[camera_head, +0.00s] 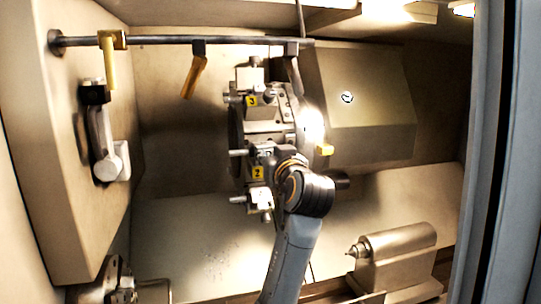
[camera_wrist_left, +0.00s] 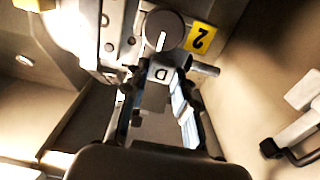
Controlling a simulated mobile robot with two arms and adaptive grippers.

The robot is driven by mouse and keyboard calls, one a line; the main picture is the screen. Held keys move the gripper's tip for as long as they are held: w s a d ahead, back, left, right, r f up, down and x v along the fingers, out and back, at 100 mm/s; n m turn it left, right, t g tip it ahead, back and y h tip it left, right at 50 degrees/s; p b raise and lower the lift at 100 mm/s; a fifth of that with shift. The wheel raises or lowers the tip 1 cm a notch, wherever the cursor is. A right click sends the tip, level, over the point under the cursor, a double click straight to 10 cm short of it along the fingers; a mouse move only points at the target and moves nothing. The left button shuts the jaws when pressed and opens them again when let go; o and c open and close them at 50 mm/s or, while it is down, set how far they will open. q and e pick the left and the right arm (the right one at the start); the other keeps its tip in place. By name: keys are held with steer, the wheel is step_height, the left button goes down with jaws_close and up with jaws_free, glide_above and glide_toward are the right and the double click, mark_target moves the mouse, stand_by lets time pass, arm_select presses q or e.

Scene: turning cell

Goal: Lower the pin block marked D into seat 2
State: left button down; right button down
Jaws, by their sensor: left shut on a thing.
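The pin block marked D (camera_wrist_left: 161,75) is between the two fingers of my left gripper (camera_wrist_left: 160,88) in the left wrist view, with its letter facing the camera. The gripper is shut on it. The yellow label 2 (camera_wrist_left: 201,38) of seat 2 is just beyond and right of the block, upside down there. In the head view label 2 (camera_head: 258,172) is on the lower turret (camera_head: 264,127), and my left gripper (camera_head: 270,157) is right beside it. My wrist hides part of the turret. I cannot tell whether the block touches the seat. My right gripper is not in view.
Yellow label 3 (camera_head: 252,100) marks another turret seat above. Metal holders stick out left of the turret. A rail (camera_head: 160,40) with yellow-handled parts runs across the top. A tailstock (camera_head: 400,252) stands at lower right and a chuck (camera_head: 105,285) at lower left.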

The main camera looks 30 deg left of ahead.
arm_select(q)
steer(key=shift+s+f+b, duration=0.15)
steer(key=shift+f+b, duration=0.05)
steer(key=shift+b, duration=0.15)
stand_by(0.4)
steer(key=c, duration=1)
jaws_free()
steer(key=shift+s+d, duration=0.1)
steer(key=shift+f, duration=0.3)
steer(key=v, duration=1.2)
steer(key=shift+r, duration=0.2)
